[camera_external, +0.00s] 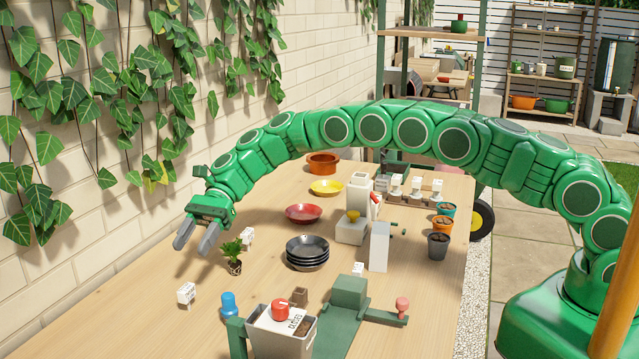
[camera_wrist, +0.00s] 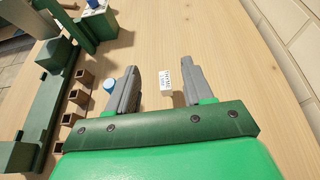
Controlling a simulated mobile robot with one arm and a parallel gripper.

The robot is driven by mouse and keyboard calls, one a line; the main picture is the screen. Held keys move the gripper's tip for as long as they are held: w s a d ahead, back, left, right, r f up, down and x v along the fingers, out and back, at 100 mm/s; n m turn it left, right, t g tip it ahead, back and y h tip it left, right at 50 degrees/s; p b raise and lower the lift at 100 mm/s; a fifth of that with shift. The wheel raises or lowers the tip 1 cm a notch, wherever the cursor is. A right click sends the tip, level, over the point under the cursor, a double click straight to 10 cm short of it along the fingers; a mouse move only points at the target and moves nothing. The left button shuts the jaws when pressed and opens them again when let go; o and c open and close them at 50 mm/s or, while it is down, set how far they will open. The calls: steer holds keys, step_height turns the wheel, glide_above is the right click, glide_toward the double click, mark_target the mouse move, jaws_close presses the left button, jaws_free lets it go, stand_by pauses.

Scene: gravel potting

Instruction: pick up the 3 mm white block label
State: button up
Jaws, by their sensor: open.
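A small white block label (camera_external: 186,293) with dark print stands at the table's left front in the external view. In the wrist view a white block label (camera_wrist: 167,78) lies in line with the gap between my fingers; it looks like the same one. Its print is too small to read surely. My gripper (camera_external: 193,247) is open and empty, above the table, behind and higher than that label. Both grey fingers of my gripper (camera_wrist: 160,68) show in the wrist view, apart from the label. Other white labels stand by the plant (camera_external: 247,236) and near the table's middle (camera_external: 358,268).
A blue-topped object (camera_external: 228,303) stands right of the front label. A small potted plant (camera_external: 234,262) and stacked dark saucers (camera_external: 307,251) are farther back. A grey bin (camera_external: 283,335) and green fixture (camera_external: 348,291) occupy the front. The table's left side is mostly clear beside the wall.

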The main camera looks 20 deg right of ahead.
mark_target(187, 286)
step_height(187, 286, down, 5)
steer(key=shift+f, duration=0.1)
steer(key=shift+s+a+f, duration=0.1)
steer(key=shift+a+f, duration=0.05)
steer(key=shift+f, duration=0.25)
steer(key=shift+x, duration=3.75)
steer(key=shift+f, duration=0.15)
jaws_close()
steer(key=r, duration=0.2)
steer(key=d+r, duration=0.1)
steer(key=r, duration=0.1)
steer(key=shift+s+r, duration=0.15)
steer(key=shift+s, duration=0.05)
steer(key=s+d+r, duration=0.6)
steer(key=d+r, duration=0.2)
steer(key=d, duration=0.3)
steer(key=shift+s+r, duration=0.4)
